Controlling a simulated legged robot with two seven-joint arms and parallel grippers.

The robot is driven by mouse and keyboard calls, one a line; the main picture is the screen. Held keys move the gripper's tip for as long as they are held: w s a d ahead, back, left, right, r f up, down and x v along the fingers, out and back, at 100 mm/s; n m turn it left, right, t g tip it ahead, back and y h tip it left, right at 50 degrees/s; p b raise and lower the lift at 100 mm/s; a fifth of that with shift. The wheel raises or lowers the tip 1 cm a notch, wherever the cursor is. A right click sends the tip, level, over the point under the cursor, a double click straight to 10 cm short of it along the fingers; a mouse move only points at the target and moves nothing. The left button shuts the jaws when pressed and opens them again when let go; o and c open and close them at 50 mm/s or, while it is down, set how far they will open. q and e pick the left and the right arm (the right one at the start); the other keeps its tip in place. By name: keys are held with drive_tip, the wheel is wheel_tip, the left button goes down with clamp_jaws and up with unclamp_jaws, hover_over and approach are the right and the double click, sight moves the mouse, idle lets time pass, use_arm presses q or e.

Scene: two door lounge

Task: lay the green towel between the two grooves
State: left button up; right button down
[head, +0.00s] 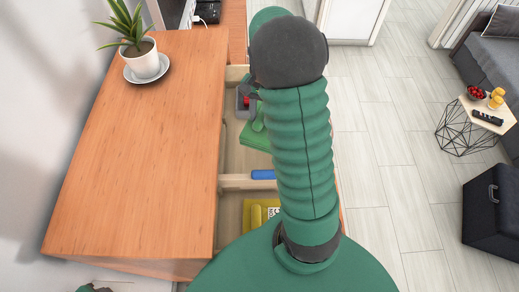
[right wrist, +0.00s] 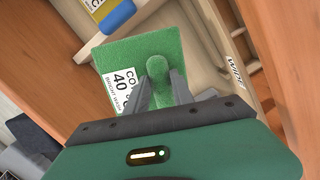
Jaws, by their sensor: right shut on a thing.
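The green towel (head: 256,139) is over the open drawer's middle compartment; it also shows flat with a white label in the right wrist view (right wrist: 122,55). My right gripper (right wrist: 160,84) is shut on a raised lump of the towel. In the head view its dark fingers (head: 243,101) are partly hidden by my forearm. Small dark marks that look like grooves (right wrist: 240,32) (right wrist: 268,104) show on the drawer's side wall, beside the towel. I cannot tell whether the towel touches the drawer floor. My left gripper is not clearly in view.
A wooden divider (head: 247,182) separates the compartment from a nearer one with a yellow item (head: 256,213). A blue item (head: 263,174) is at the divider. The cabinet top (head: 140,150) is mostly clear, with a potted plant (head: 145,65) at the back.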

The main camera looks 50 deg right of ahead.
sight(260, 136)
drive_tip(key=f, duration=0.6)
drive_tip(key=s+a+f+p, duration=0.1)
drive_tip(key=f, duration=0.2)
drive_tip(key=shift+f, duration=0.2)
drive_tip(key=f, duration=0.6)
drive_tip(key=shift+w+d+f+p, duration=0.15)
drive_tip(key=shift+w+d+p, duration=0.05)
drive_tip(key=shift+d+p, duration=0.2)
drive_tip(key=shift+a, duration=0.1)
drive_tip(key=c, duration=1.1)
unclamp_jaws()
drive_tip(key=shift+a, duration=0.15)
